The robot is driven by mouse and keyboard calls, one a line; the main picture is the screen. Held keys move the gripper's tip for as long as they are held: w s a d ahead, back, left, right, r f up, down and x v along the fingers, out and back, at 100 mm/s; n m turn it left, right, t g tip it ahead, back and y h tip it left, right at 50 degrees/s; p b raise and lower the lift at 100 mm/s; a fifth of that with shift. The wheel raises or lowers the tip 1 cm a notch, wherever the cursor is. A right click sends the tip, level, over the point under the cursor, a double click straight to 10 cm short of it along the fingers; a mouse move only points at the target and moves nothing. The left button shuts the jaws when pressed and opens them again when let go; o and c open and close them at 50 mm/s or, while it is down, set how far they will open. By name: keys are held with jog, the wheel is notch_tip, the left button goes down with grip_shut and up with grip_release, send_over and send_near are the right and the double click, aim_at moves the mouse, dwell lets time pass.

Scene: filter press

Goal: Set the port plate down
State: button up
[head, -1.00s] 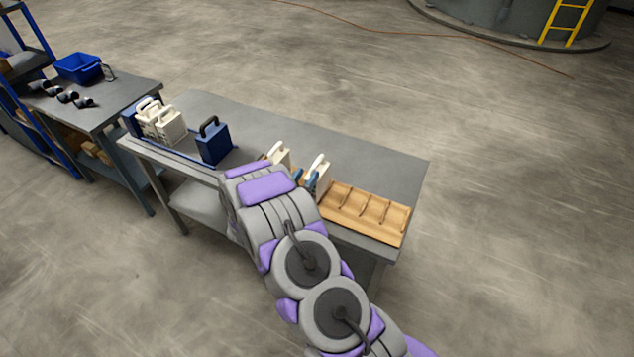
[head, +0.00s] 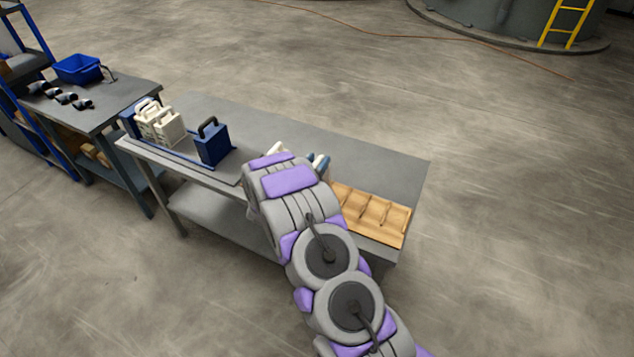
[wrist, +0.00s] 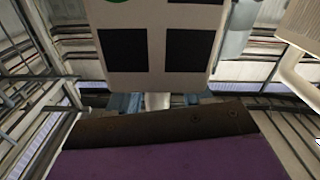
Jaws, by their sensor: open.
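In the wrist view a white plate (wrist: 157,45) with two dark square windows and a green mark fills the top middle. My gripper (wrist: 157,102) is open just below it in the picture, with bluish fingertips either side of a pale piece that looks like the plate's handle. I cannot tell whether they touch. In the head view my arm hides the gripper and most of the pale plates at the table's near side; only a small white and blue bit (head: 318,163) shows past the arm. Another white plate with a handle (wrist: 300,60) is at the wrist view's right.
A wooden slotted rack (head: 372,213) lies on the right end of the grey table (head: 300,130). At the left end stand white plates (head: 160,122) and a blue block (head: 212,142) with a black handle. A second table holds a blue bin (head: 77,68). The table's back middle is clear.

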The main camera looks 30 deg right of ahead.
grip_shut()
dwell(1.3)
